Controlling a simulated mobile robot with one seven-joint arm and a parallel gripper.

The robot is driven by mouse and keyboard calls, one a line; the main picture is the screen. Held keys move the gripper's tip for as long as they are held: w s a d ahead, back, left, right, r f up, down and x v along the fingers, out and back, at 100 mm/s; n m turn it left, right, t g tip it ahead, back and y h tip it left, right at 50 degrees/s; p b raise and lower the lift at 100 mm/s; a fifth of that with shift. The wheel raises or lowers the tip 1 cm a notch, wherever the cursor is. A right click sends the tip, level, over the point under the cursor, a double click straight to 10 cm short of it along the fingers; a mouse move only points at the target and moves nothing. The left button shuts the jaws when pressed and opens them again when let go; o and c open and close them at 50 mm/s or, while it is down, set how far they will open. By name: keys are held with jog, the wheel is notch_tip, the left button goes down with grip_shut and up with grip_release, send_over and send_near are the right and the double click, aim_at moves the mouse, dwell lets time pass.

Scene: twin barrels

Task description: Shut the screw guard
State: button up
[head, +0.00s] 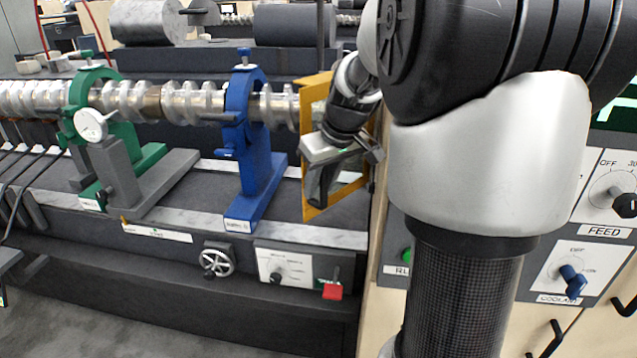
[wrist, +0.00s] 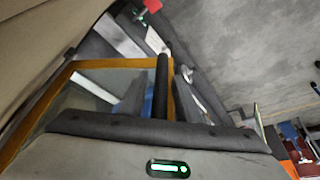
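The screw guard (head: 306,110) is a clear panel in a yellow-orange frame, standing at the right end of the long metal screw (head: 185,100). It is seen at a slant, and my arm covers part of it. My gripper (head: 323,188) is in front of the guard, its dark fingers pointing down across the panel. In the wrist view the guard frame (wrist: 115,64) lies just beyond my gripper, with a black upright bar (wrist: 162,85) along its right side. Whether the fingers close on that bar or only sit beside it I cannot tell.
A blue rest (head: 245,140) and a green rest (head: 85,100) with a dial stand around the screw, left of the guard. Below are a handwheel (head: 217,261), a knob panel (head: 283,268) and a red lever (head: 333,288). A control panel (head: 612,195) is at right.

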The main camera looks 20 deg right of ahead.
grip_shut()
jog(key=shift+w, duration=0.1)
